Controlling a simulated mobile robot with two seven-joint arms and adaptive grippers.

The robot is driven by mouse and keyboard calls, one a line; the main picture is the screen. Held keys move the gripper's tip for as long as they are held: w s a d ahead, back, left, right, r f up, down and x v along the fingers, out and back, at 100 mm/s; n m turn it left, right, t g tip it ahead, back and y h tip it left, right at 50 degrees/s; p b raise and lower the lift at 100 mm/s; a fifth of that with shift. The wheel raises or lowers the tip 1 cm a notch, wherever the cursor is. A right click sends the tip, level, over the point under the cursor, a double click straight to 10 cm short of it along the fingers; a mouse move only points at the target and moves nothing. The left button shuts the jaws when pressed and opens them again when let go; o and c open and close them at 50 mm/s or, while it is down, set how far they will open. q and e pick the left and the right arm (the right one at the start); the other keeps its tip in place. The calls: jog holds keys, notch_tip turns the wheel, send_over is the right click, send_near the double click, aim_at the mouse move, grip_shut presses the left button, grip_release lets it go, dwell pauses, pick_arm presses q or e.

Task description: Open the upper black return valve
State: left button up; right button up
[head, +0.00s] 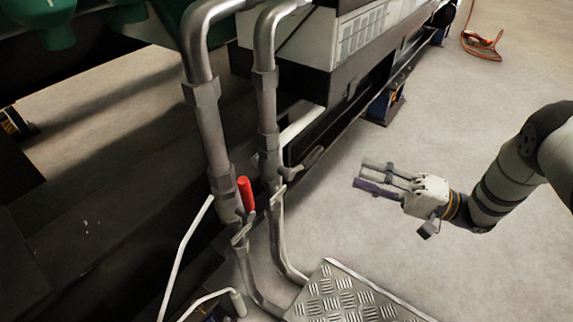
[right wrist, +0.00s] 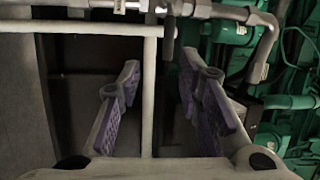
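The black valve handle (head: 308,164) sticks out to the right from the rear of two upright grey pipes. A red valve handle (head: 246,193) stands upright on the front pipe. My right gripper (head: 361,172) is to the right of the black handle, apart from it, with its fingers pointing left. In the right wrist view its two purple-padded fingers (right wrist: 160,82) are spread with nothing held. A dark lever (right wrist: 169,38), seemingly the black handle, shows beyond and between the fingertips. My left gripper is not in view.
A tread-plate step (head: 345,297) stands on the floor below the pipes. Thin white pipes (head: 185,250) run at lower left. Dark genset framing lies behind the pipes. An orange cable (head: 482,45) lies far right. The floor around my right arm is clear.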

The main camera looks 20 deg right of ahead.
aim_at(313, 154)
jog(key=shift+n+g+y, duration=0.4)
jog(key=shift+g+y, duration=0.2)
jog(key=shift+g, duration=0.1)
jog(key=x, duration=0.4)
jog(key=b+x, duration=0.1)
jog(key=x, duration=0.3)
jog(key=r+x, duration=0.1)
jog(key=x, duration=0.3)
jog(key=shift+w+d, duration=0.2)
grip_shut()
